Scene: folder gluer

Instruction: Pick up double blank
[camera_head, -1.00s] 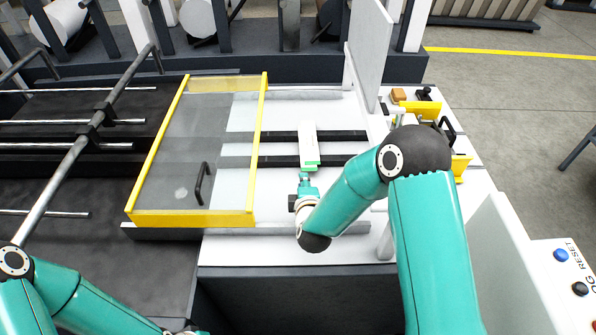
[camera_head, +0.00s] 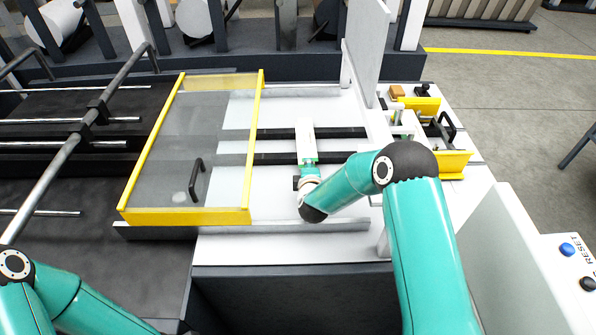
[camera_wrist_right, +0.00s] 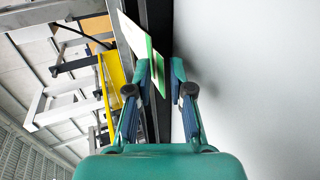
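The double blank (camera_head: 305,135) is a flat white strip with a green end, lying lengthwise over the dark rails of the white machine bed in the head view. In the right wrist view its white face (camera_wrist_right: 134,36) and green edges show ahead of the fingers. A green part reaches between the fingertips, nearer the left finger in the picture. My right gripper (camera_wrist_right: 160,64) is open at the near end of the blank, with a gap beside the right finger. In the head view the right gripper (camera_head: 309,168) hides that end. My left gripper is out of view.
A yellow-framed clear guard (camera_head: 257,130) with a black handle stands left of the blank. An upright grey plate (camera_head: 366,60) stands behind right. Yellow brackets (camera_head: 453,163) and small fittings lie to the right. White bed is clear around the blank.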

